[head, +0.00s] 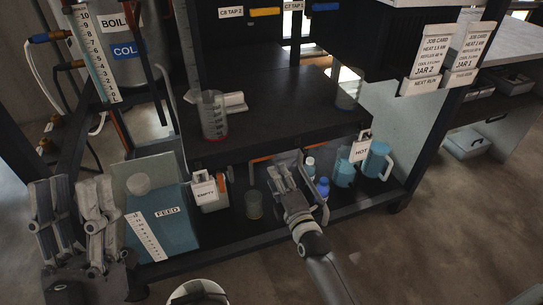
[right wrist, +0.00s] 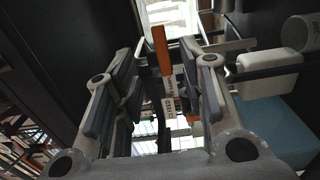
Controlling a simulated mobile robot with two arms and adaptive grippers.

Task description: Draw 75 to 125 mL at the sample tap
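My right gripper (head: 284,172) is low at the rack, in front of the lower shelf. The right wrist view shows its fingers (right wrist: 158,85) apart, with an orange handle (right wrist: 161,48) and a white label (right wrist: 168,92) visible beyond or between them. My left gripper (head: 75,215) is open and empty at the lower left. A clear graduated measuring vessel (head: 213,118) stands upright on the upper shelf. I cannot pick out the sample tap with certainty.
The lower shelf holds a blue FEED container (head: 165,240), a white box labelled EMPTY (head: 209,201), a small glass jar (head: 254,206), a blue bottle (head: 322,188) and light-blue jugs (head: 377,161) near a HOT label (head: 361,151). Floor at right (head: 440,240) is clear.

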